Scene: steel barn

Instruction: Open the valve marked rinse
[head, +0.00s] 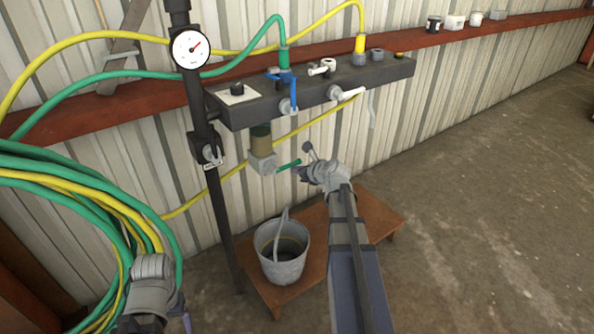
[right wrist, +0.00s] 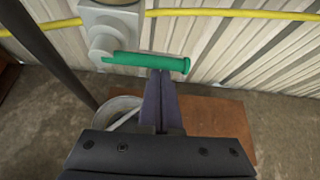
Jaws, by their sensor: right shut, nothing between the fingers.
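A grey valve body (head: 263,163) hangs below the dark manifold, with a green lever (head: 289,165) sticking out to the right. In the right wrist view the green lever (right wrist: 150,62) lies nearly level, its left end at the grey body (right wrist: 105,30). My right gripper (head: 300,172) is shut and empty; its fingertips (right wrist: 160,76) are at the lever's lower edge, touching or very close. A blue-handled valve (head: 288,90) and white-handled valves (head: 346,94) sit on the manifold. I cannot read a rinse marking. My left gripper (head: 152,290) is at lower left, its jaws unclear.
A bucket (head: 283,262) stands on a low wooden platform (head: 375,217) below. Green and yellow hoses (head: 60,185) coil at left. The floor at right is clear.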

